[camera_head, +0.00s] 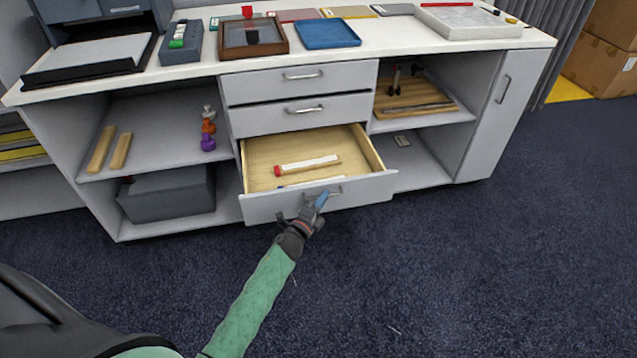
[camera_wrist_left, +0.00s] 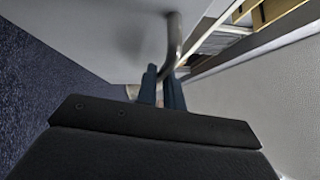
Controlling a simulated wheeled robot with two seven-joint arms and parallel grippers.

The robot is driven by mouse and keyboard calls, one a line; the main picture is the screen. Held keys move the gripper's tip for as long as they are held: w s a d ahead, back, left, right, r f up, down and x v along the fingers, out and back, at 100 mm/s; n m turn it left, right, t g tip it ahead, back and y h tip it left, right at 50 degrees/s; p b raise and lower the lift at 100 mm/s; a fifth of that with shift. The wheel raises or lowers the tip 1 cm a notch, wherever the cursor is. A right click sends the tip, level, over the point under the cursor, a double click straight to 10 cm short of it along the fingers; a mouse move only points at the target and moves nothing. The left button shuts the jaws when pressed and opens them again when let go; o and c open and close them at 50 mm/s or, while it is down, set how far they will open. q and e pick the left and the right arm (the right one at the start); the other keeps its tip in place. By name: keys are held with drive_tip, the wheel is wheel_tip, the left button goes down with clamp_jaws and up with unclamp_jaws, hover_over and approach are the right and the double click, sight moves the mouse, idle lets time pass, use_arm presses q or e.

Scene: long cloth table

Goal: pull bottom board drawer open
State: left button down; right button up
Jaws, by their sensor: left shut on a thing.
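The bottom drawer (camera_head: 361,194) of the middle stack stands open, pulled out from the grey cabinet. Its wooden inside shows a long white piece with a red end (camera_head: 308,165) and part of another long piece near the front. My left gripper (camera_head: 318,203) is at the middle of the drawer front, shut on the metal handle (camera_head: 333,190). In the left wrist view the handle (camera_wrist_left: 174,40) runs down to the two blue-grey fingers (camera_wrist_left: 161,88). My right gripper is not in view.
Two shut drawers (camera_head: 301,113) sit above the open one. Open shelves flank the stack, with a grey box (camera_head: 168,195) at lower left and a wooden board (camera_head: 412,97) at right. Trays and boxes stand on the white top. Dark carpet (camera_head: 430,270) in front is clear.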

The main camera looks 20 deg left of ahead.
use_arm(q)
drive_tip(key=s+d, duration=0.4)
drive_tip(key=s, duration=0.2)
drive_tip(key=shift+s+d, duration=0.15)
drive_tip(key=shift+s, duration=0.1)
drive_tip(key=shift+f, duration=0.1)
drive_tip(key=c, duration=1.5)
unclamp_jaws()
drive_tip(key=shift+s, duration=0.1)
drive_tip(key=shift+v, duration=3.8)
